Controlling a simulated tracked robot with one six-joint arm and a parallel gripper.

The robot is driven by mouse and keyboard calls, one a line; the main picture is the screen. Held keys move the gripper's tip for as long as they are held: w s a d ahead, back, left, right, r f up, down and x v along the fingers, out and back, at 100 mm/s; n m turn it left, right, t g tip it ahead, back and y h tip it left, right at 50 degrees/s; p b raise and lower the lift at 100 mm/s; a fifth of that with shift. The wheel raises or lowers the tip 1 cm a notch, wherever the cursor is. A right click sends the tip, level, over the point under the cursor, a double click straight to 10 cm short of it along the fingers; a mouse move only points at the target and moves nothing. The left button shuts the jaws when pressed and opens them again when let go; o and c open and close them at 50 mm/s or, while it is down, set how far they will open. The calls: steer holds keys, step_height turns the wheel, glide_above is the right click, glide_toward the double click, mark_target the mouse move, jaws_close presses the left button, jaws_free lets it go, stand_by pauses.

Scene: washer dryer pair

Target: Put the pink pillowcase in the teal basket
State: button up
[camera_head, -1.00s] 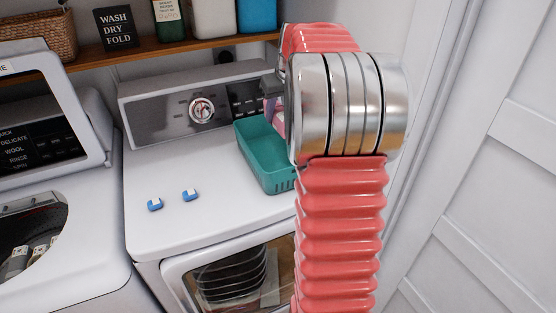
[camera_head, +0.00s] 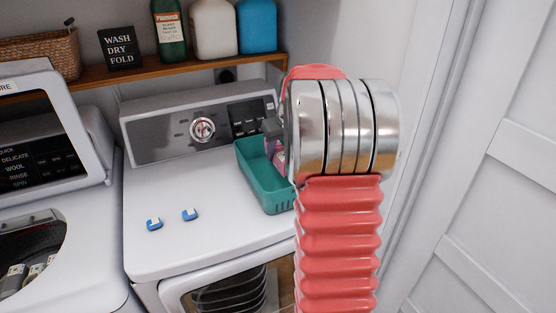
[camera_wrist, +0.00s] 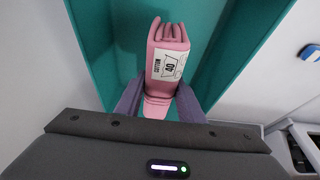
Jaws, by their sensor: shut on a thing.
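The teal basket (camera_head: 262,184) stands on the right side of the dryer top, partly hidden by my arm. It also shows in the wrist view (camera_wrist: 95,30). The pink pillowcase (camera_wrist: 168,60) is a folded bundle with a white care label reading 40. My gripper (camera_wrist: 158,98) is shut on it, with a finger on each side. In the wrist view the pillowcase appears against the basket's inside. In the head view only a bit of the pillowcase (camera_head: 279,158) shows beside my arm, at the basket. Whether it touches the basket floor I cannot tell.
Two small blue-and-white items (camera_head: 190,214) lie on the dryer top (camera_head: 190,245), left of the basket. The control panel (camera_head: 200,125) rises behind. A wooden shelf (camera_head: 180,70) with bottles and a sign is above. A washer with a raised lid (camera_head: 55,110) stands at left.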

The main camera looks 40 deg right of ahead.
steer(key=shift+f, duration=1.55)
steer(key=shift+f, duration=0.65)
steer(key=o, duration=1.1)
steer(key=shift+r, duration=0.55)
steer(key=v, duration=1.2)
steer(key=shift+r, duration=0.15)
